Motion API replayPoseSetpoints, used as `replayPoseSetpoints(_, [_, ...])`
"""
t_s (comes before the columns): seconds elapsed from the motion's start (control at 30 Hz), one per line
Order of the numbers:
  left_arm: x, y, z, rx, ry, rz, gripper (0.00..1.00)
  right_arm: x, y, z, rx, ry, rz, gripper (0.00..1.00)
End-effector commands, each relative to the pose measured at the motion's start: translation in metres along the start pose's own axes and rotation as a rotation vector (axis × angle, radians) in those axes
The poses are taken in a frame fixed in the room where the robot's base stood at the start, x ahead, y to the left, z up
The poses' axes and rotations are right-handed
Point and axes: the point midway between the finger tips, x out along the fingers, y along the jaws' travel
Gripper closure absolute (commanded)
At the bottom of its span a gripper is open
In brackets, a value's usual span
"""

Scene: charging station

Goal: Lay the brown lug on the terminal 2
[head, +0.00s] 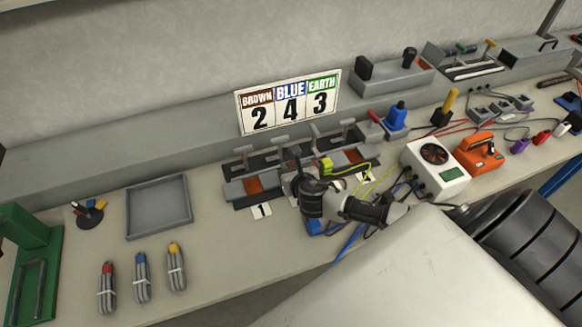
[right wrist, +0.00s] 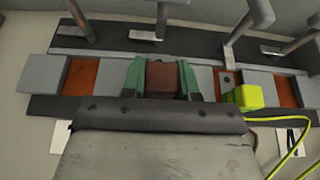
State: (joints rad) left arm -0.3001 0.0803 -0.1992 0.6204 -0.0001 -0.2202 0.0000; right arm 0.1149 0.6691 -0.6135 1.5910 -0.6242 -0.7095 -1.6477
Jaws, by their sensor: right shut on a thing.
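My right gripper (right wrist: 162,82) is shut on the brown lug (right wrist: 163,79), held between its green fingers. In the head view my right gripper (head: 300,180) is over the terminal row, between the first terminal (head: 255,184), which has label 1 (head: 261,211), and the yellow-green lug (head: 326,166). The gripper and lug hide the terminal pad beneath them. I cannot tell whether the lug touches it. The yellow-green lug (right wrist: 243,96) is at the terminal just to the right. My left gripper is not in view.
A card (head: 288,101) reads brown 2, blue 4, earth 3. Upright clamp levers (right wrist: 163,18) stand behind the terminals. The rightmost pad (right wrist: 286,90) is bare. A white meter box (head: 434,168) stands to the right; a grey tray (head: 158,206) lies left.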

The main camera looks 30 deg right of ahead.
Motion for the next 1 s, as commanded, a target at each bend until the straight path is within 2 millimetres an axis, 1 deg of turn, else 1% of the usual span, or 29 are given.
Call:
replayPoseSetpoints(0.23, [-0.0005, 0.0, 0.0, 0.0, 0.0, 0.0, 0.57, 0.0, 0.0, 0.0004, 0.001, 0.0, 0.0, 0.94])
replayPoseSetpoints(0.47, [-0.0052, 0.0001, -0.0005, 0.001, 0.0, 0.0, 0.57, -0.0002, -0.0003, 0.0008, 0.001, 0.001, -0.001, 0.94])
replayPoseSetpoints(1.0, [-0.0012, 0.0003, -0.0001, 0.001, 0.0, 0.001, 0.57, 0.0019, -0.0001, -0.0044, 0.001, 0.0, 0.0, 0.94])
